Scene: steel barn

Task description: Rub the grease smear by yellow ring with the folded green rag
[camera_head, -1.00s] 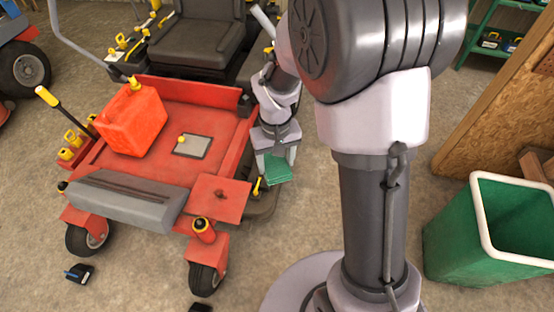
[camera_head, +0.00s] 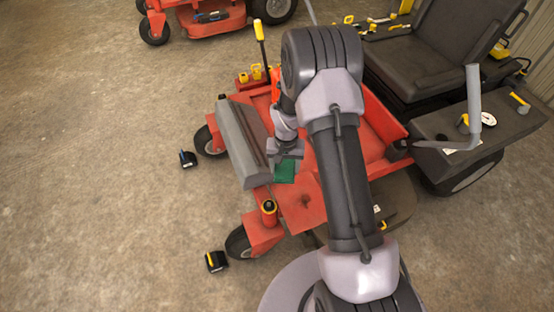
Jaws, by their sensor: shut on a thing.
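My gripper (camera_head: 287,153) is shut on the folded green rag (camera_head: 285,172). It holds the rag over the front of the red mower (camera_head: 298,212), close to the grey footrest (camera_head: 240,143). I cannot tell whether the rag touches the surface below. A small dark mark shows on the red front plate (camera_head: 306,199), right of the ring. I cannot tell whether it is the grease smear. My arm hides much of the mower deck.
The mower's black seat (camera_head: 432,50) and a grey lever (camera_head: 474,105) stand at the right. A yellow-handled lever (camera_head: 258,31) rises behind the footrest. Small black blocks (camera_head: 216,261) lie on the floor by the front wheels. The concrete floor at left is mostly clear.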

